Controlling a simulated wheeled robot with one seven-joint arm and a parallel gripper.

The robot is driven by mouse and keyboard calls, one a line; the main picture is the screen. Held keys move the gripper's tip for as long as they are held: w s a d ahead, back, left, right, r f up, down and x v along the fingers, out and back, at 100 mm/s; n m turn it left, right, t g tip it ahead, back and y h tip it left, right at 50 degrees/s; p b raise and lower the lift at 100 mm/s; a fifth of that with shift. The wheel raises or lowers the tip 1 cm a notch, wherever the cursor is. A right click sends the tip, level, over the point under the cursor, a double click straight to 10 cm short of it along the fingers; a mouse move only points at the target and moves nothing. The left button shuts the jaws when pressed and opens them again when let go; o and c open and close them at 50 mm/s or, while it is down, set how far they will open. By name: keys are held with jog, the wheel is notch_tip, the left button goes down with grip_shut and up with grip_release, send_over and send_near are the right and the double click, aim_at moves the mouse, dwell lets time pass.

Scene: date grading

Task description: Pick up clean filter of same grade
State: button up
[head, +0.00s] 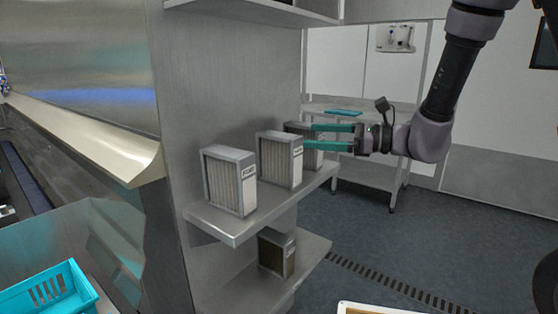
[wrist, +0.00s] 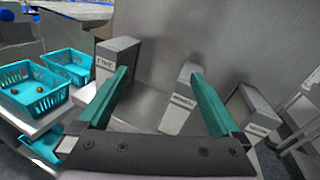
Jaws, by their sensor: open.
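My gripper (head: 313,137) has two teal fingers and is open and empty. In the head view it reaches in from the right and overlaps the far filter (head: 311,157) on the middle shelf. A near filter (head: 223,182) and a middle filter (head: 281,160) stand upright on the same shelf, grey-framed with pleated faces and labelled sides. In the wrist view the middle filter (wrist: 180,103) appears between the fingers (wrist: 160,73), closer to the right one. The near filter (wrist: 118,60) is left of them and the far filter (wrist: 258,113) right. The labels are too small to read surely.
A dark, dirty-looking filter (head: 276,252) stands on the lower shelf (head: 306,261). The middle shelf (head: 232,232) has a metal back panel (head: 225,70). A teal basket (head: 47,292) is at lower left; baskets with small fruit (wrist: 30,90) show in the wrist view.

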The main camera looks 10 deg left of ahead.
aim_at(299, 156)
jog(key=w+f+m+t, duration=0.1)
jog(key=w+f, duration=0.1)
jog(key=w+a+f+m+t, duration=0.1)
jog(key=f+m+t, duration=0.1)
jog(key=f, duration=0.1)
jog(key=w+a+f+m+t, duration=0.1)
jog(key=w+f+m+t, duration=0.1)
jog(key=f, duration=0.1)
jog(key=shift+w+h, duration=0.3)
jog(key=shift+w+a+f+m+t, duration=0.1)
jog(key=shift+w+a+m+t, duration=0.1)
jog(key=shift+m+t, duration=0.1)
jog(key=x, duration=0.5)
jog(key=shift+a, duration=0.1)
jog(key=x, duration=0.4)
jog(key=shift+s+a, duration=0.25)
jog(key=shift+s, duration=0.05)
jog(key=shift+w+a, duration=0.25)
jog(key=shift+a, duration=0.15)
grip_shut()
